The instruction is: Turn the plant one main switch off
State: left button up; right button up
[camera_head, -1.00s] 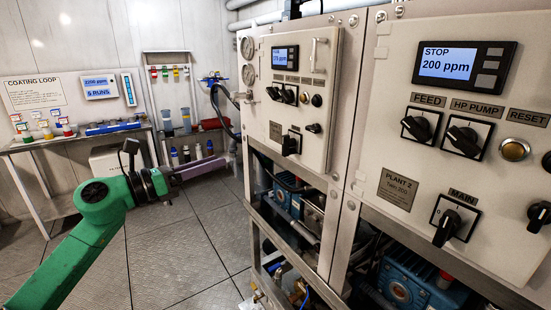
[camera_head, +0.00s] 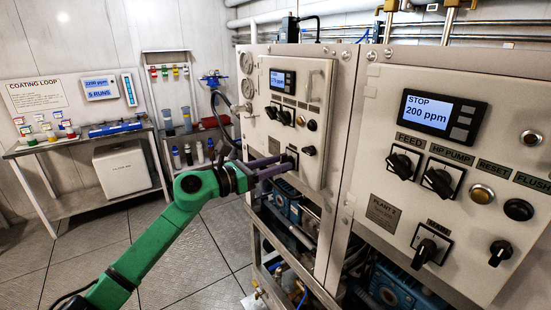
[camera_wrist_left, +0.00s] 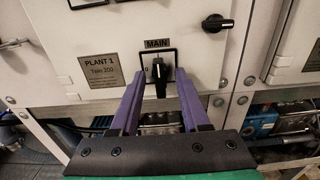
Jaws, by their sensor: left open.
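The plant one main switch (camera_wrist_left: 160,75) is a black knob on a white square plate, under the MAIN label, in the left wrist view. Its handle looks close to upright there. In the head view the switch (camera_head: 291,156) is partly covered by my gripper. My left gripper (camera_wrist_left: 158,80) is open, with one purple finger on each side of the knob. I cannot tell whether either finger touches it. In the head view the left gripper (camera_head: 284,163) is at the lower part of the plant one panel (camera_head: 317,115). My right gripper is not in view.
The plant two panel (camera_head: 376,170) stands to the right with its own switches. Another black knob (camera_wrist_left: 217,23) sits up and right of the main switch. Pipes and blue pumps (camera_head: 398,288) fill the frame below. A bench (camera_head: 78,142) stands at the left; the floor between is open.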

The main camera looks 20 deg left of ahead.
pick_arm(q)
jog(key=shift+a, duration=0.1)
jog(key=shift+c, duration=0.3)
grip_shut()
